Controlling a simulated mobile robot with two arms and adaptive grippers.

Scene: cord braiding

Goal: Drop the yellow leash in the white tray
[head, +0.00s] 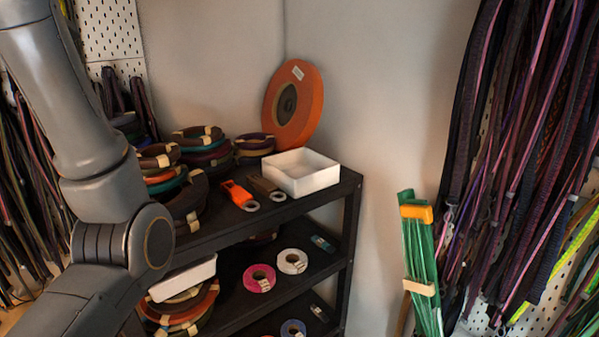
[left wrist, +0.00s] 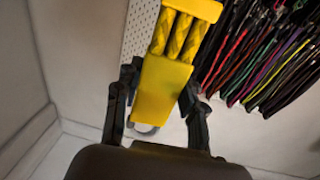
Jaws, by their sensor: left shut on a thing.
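The yellow leash (left wrist: 175,38) shows in the left wrist view as thick patterned yellow strands. They run between a yellow band at the top and a yellow block (left wrist: 160,88), with a metal ring below it. My left gripper (left wrist: 157,82) is shut on the block, one black finger on each side. The white tray (head: 309,182) stands at the right end of the black shelf's top board in the head view, and its visible inside looks empty. My left arm fills the left of the head view, but its gripper and the leash do not show there. My right gripper is not in view.
Coiled cords (head: 205,147), an orange tool (head: 237,192) and a brown block lie left of the tray on the shelf (head: 215,234). An orange disc (head: 293,106) leans behind it. Another white tray (head: 182,278) is lower left. Green straps (head: 420,260) and hanging leashes stand right.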

